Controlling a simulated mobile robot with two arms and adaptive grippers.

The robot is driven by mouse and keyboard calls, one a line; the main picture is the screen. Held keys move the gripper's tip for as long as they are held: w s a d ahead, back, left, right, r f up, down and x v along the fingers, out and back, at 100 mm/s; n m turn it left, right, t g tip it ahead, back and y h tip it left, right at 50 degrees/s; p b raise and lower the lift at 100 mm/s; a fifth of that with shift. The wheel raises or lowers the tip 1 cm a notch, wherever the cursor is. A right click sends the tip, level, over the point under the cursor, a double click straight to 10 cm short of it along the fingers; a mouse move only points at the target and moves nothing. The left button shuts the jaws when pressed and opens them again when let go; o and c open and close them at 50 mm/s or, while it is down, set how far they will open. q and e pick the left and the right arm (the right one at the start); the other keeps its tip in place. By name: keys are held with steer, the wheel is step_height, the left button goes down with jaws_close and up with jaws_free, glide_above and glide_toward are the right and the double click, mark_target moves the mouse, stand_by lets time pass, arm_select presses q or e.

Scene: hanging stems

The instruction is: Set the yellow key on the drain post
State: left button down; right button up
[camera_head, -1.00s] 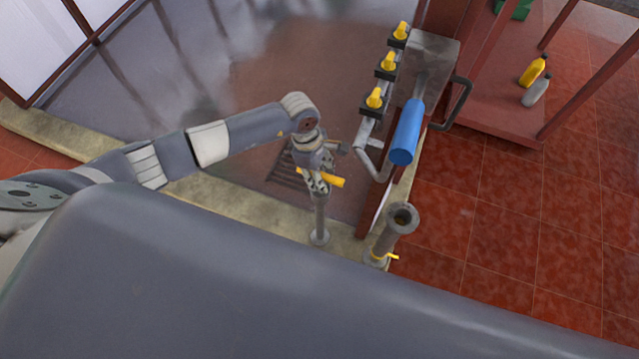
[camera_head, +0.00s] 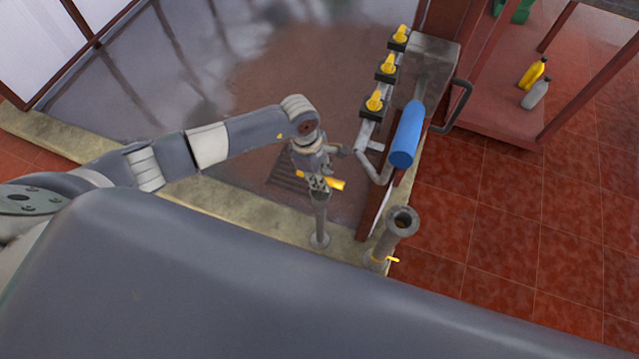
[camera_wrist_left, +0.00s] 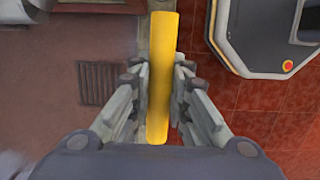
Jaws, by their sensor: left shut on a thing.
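The yellow key (camera_head: 335,184) is a short bar held crosswise in my left gripper (camera_head: 319,184). In the left wrist view the yellow key (camera_wrist_left: 160,75) runs between the two fingers of my left gripper (camera_wrist_left: 160,88), which are shut on it. A slim grey post (camera_head: 320,222) with a round foot stands on the stone curb directly below the gripper and looks like the drain post. Its top is hidden by the fingers, so I cannot tell whether the key touches it. My right gripper is out of view.
A dark floor grate (camera_head: 283,180) lies behind the post. A thicker open-topped pipe (camera_head: 401,222) with a small yellow handle stands to the right. Yellow valves (camera_head: 375,101) and a blue cylinder (camera_head: 407,135) are on pipework beyond.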

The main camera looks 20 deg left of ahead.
arm_select(q)
steer(key=shift+r, duration=0.15)
steer(key=shift+r+p, duration=1.35)
steer(key=shift+r, duration=0.55)
steer(key=shift+r+p, duration=0.95)
steer(key=shift+r, duration=0.8)
